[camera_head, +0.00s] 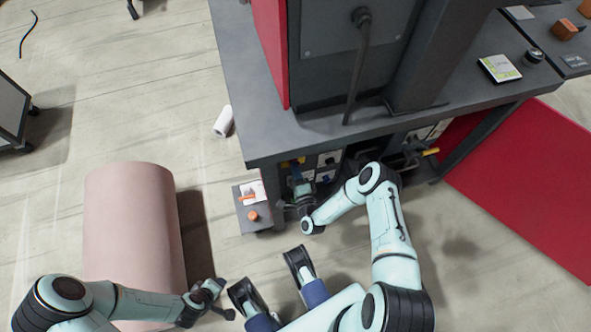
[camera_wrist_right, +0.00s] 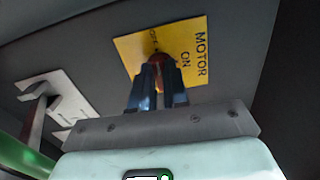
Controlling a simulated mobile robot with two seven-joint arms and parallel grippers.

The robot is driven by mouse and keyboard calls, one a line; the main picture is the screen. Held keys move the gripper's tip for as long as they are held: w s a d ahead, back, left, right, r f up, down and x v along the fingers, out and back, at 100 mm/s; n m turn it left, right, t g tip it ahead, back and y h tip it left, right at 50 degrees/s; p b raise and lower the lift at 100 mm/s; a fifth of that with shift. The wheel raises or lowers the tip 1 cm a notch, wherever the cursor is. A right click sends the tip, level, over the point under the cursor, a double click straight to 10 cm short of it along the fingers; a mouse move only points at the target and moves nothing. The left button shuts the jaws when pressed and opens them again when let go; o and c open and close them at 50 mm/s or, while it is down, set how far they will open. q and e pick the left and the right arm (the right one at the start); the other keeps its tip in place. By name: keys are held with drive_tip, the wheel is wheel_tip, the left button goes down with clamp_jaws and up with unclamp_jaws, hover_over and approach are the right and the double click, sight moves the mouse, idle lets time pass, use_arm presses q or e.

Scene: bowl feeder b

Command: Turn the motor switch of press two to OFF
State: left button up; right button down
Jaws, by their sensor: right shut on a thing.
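In the right wrist view a yellow plate (camera_wrist_right: 191,47) is marked MOTOR and ON, with smaller lettering near the knob that looks like OFF. The red switch knob (camera_wrist_right: 158,58) sits on this plate, and which mark it points to I cannot tell. My right gripper (camera_wrist_right: 159,70) is shut on the knob, its two blue fingers on either side. In the head view my right gripper (camera_head: 297,174) reaches under the edge of the dark press table (camera_head: 300,143), where the switch is hidden. My left gripper (camera_head: 216,293) is low and away from the press; its jaws are unclear.
A grey lever on a pale plate (camera_wrist_right: 58,92) is left of the switch in the wrist view. A small box with an orange button (camera_head: 252,215) stands left of my right gripper. A red panel (camera_head: 530,190) is at right.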

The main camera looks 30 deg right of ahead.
use_arm(q)
drive_tip(key=shift+s, duration=0.15)
use_arm(e)
drive_tip(key=shift+s+n, duration=0.1)
drive_tip(key=shift+n, duration=0.3)
drive_tip(key=c, duration=1.1)
unclamp_jaws()
